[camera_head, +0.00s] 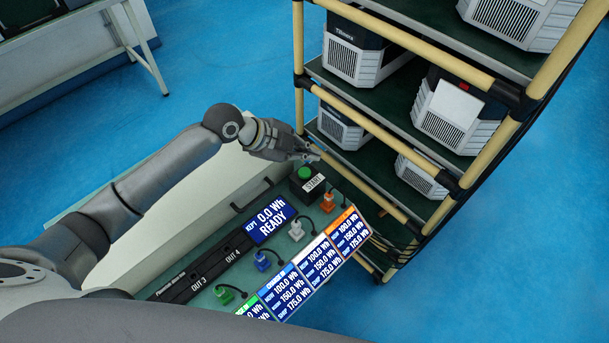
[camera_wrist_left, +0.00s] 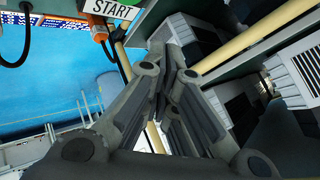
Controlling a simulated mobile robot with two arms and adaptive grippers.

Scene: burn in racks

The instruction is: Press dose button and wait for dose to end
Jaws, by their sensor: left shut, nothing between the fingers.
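The green dose button (camera_head: 305,173) sits on a black box on the bench, beside a START label (camera_head: 314,183). The START label also shows at the top of the left wrist view (camera_wrist_left: 112,8); the button itself is not clear there. A blue display (camera_head: 271,219) left of the button reads 0.0 Wh READY. My left gripper (camera_head: 314,157) is shut and empty, just above and beyond the button, apart from it as far as I can tell. Its closed fingers (camera_wrist_left: 172,75) fill the middle of the left wrist view. My right gripper is not in view.
A rack (camera_head: 397,119) with yellow poles and several grey-white units stands close right of the gripper. Coloured plugs, including an orange one (camera_head: 327,203), and label panels (camera_head: 318,258) lie along the bench's near side. Blue floor (camera_head: 500,270) is clear at right.

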